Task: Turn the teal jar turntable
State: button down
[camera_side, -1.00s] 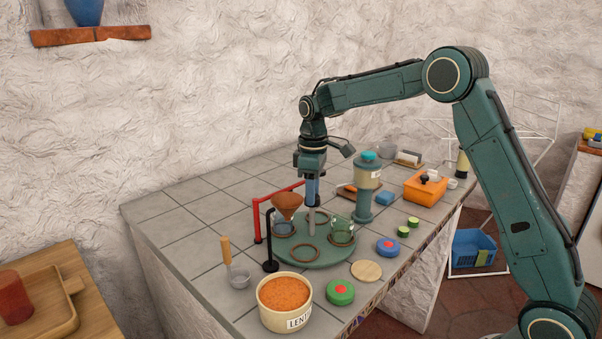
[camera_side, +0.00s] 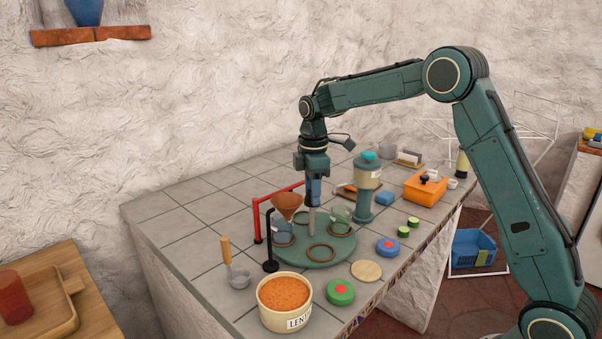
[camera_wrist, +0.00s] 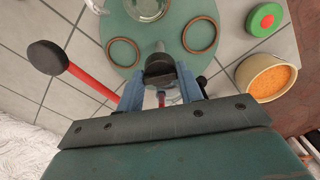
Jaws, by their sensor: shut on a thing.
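The teal turntable (camera_side: 300,254) is a round disc on the counter with several brown rings on it and a grey post (camera_side: 312,222) at its centre. A clear glass jar (camera_side: 341,214) stands at its back right, and another glass jar (camera_side: 283,238) is at its left below the funnel. The disc (camera_wrist: 165,29) and a glass jar (camera_wrist: 148,8) also show in the wrist view. My gripper (camera_side: 313,203) points straight down above the disc's centre, its blue fingers shut on the top of the post.
A brown funnel (camera_side: 286,204) hangs on a black stand (camera_side: 269,235) at the disc's left. A red rail (camera_side: 257,219) stands behind it. A lentil tub (camera_side: 285,308), green lid (camera_side: 340,292) and blue lid (camera_side: 388,247) are in front. A teal dispenser (camera_side: 364,200) stands close at right.

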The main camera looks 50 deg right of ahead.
jog(key=shift+r+n, duration=0.1)
jog(key=shift+n, duration=3.1)
jog(key=c, duration=1.2)
grip_release()
notch_tip(320, 180, up, 14)
